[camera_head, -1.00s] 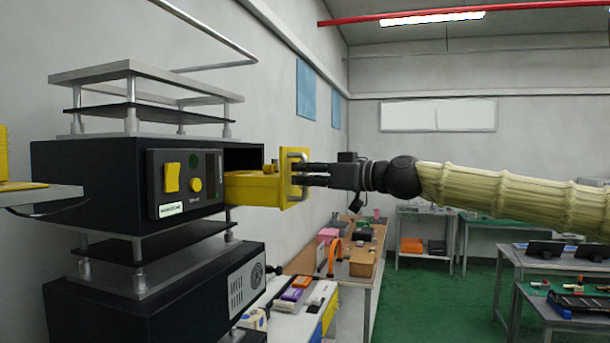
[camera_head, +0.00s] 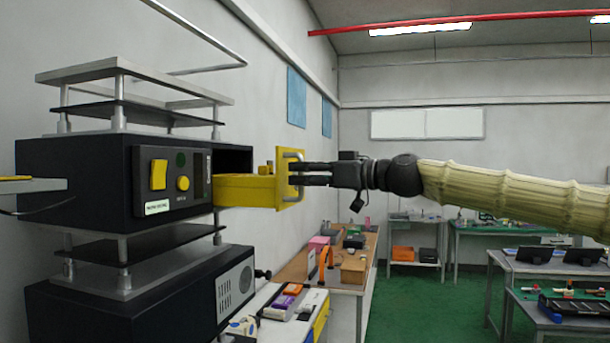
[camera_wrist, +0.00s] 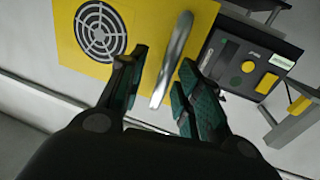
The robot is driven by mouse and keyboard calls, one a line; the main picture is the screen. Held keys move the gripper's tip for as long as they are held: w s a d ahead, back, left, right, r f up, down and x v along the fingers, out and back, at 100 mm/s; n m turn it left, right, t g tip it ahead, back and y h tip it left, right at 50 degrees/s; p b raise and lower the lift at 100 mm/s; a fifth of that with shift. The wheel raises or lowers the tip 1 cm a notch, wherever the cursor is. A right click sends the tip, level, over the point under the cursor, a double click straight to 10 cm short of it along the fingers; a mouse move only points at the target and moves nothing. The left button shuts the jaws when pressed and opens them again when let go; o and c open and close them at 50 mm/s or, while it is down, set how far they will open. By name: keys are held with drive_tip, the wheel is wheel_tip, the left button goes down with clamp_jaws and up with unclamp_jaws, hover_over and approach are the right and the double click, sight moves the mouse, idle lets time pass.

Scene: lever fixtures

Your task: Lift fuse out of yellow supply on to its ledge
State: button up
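The yellow supply (camera_head: 245,190) is a drawer-like block sticking out of a black unit (camera_head: 75,168). Its yellow front plate carries a curved metal handle (camera_head: 292,174). In the wrist view the plate (camera_wrist: 70,20) has a round vent grille, and the handle (camera_wrist: 172,62) passes between my fingertips. My gripper (camera_head: 303,174) is at the handle from the right. In the wrist view its fingers (camera_wrist: 163,62) are apart, one on each side of the handle, with a visible gap on the left. A small piece stands on top of the supply; I cannot tell if it is the fuse.
The black unit has a panel with yellow buttons (camera_head: 158,175) and stands on posts above another black unit (camera_head: 130,300). A shelf (camera_head: 40,186) juts in at the left. Benches with tools (camera_head: 350,262) stand below and behind.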

drive_tip(key=shift+a, duration=0.3)
drive_tip(key=v, duration=1.2)
drive_tip(key=shift+d, duration=0.2)
